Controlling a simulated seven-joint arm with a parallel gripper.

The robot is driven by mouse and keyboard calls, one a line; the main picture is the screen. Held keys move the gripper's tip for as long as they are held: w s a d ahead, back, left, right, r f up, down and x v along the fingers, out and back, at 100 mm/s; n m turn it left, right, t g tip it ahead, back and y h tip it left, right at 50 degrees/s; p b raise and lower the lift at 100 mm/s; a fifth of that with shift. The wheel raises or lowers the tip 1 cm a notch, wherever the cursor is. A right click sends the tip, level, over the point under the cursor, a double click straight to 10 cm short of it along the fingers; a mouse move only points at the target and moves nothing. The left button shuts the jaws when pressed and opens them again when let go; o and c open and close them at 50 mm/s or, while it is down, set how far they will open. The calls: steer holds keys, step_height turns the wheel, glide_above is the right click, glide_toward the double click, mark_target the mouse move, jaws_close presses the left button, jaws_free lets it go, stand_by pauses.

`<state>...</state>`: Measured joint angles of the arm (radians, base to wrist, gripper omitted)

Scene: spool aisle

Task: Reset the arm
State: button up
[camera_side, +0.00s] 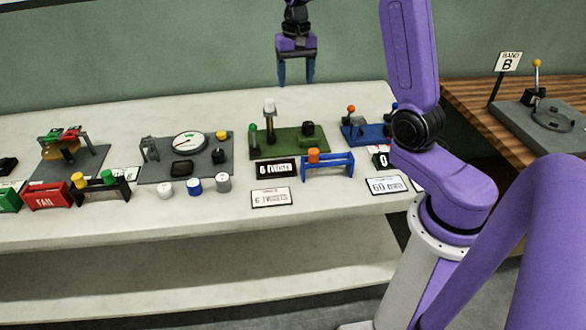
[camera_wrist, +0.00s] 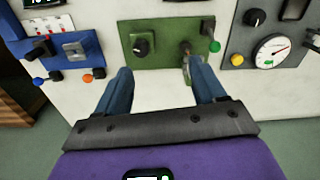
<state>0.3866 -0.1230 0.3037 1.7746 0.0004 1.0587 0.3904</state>
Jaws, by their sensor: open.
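My gripper (camera_side: 296,72) hangs above the back edge of the white bench, with its two blue fingers pointing down and apart. It is open and holds nothing. In the wrist view my gripper (camera_wrist: 165,85) shows both fingers spread, with bare white bench top and part of the green station between and beyond them. In the side view the gripper is clear of the green station (camera_side: 290,146), which stands in front of and below it. My purple arm hides part of the bench's right end.
The white bench (camera_side: 340,205) carries a blue station (camera_side: 368,134), a grey gauge station (camera_side: 165,165), a blue rack (camera_side: 328,168), several small cylinders (camera_side: 194,186) and a red FAIL bin (camera_side: 47,196). A wooden table (camera_side: 470,97) with a BAND B sign (camera_side: 508,61) stands right.

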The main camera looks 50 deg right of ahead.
steer(key=s+a+n, duration=0.5)
steer(key=s+a, duration=0.1)
steer(key=a, duration=0.3)
steer(key=s+a+n, duration=0.5)
steer(key=a, duration=0.3)
steer(key=s+a+f+n, duration=0.1)
steer(key=s+n, duration=0.9)
steer(key=s, duration=1)
steer(key=shift+a+f, duration=0.15)
steer(key=shift+a, duration=0.75)
